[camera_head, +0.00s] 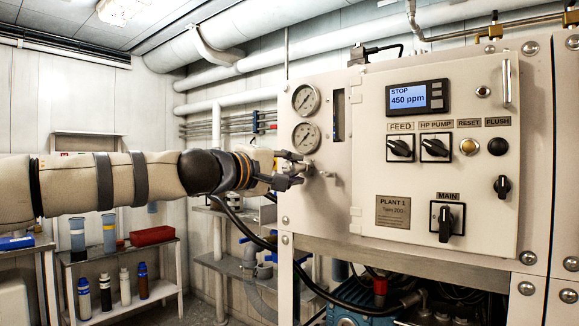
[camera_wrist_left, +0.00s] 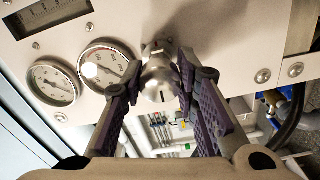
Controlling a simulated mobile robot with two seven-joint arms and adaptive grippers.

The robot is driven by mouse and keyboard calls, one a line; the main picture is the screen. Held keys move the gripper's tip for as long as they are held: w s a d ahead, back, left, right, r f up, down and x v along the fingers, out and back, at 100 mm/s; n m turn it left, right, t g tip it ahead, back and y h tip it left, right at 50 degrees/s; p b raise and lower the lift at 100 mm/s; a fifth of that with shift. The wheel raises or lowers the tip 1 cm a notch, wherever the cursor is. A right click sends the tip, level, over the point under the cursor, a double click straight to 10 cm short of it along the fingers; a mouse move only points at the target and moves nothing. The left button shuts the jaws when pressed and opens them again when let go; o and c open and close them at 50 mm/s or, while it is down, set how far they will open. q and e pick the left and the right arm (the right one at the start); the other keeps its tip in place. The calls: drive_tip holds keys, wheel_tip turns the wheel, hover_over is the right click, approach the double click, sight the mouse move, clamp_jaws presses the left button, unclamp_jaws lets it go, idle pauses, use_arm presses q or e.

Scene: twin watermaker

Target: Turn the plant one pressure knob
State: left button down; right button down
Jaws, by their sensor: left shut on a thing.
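The pressure knob is a silvery metal knob (camera_wrist_left: 158,78) on the pale Plant 1 panel (camera_head: 350,215), just below two round gauges. My left gripper (camera_head: 294,172) reaches in from the left at the panel's left part. In the left wrist view its two purple-padded fingers lie on either side of the knob and are shut on it. In the head view the fingers and wrist mostly hide the knob. The lower gauge (camera_head: 306,137) and upper gauge (camera_head: 306,100) also show in the wrist view. My right gripper is not in view.
A display (camera_head: 416,97) reads STOP and 450 ppm. Below it are the FEED switch (camera_head: 399,148), the HP PUMP switch (camera_head: 435,147) and the MAIN switch (camera_head: 446,222). A shelf with bottles and a red tray (camera_head: 152,236) stands at the left. Pipes run overhead.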

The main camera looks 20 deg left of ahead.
use_arm(q)
drive_tip(key=n, duration=0.4)
drive_tip(key=shift+r+n+p, duration=0.1)
drive_tip(key=shift+n+p, duration=0.2)
drive_tip(key=shift+p, duration=0.05)
drive_tip(key=shift+n, duration=2.5)
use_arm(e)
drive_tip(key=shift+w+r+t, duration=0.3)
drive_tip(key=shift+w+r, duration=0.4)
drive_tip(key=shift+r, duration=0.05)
use_arm(q)
drive_tip(key=c, duration=1.2)
unclamp_jaws()
drive_tip(key=v, duration=1.2)
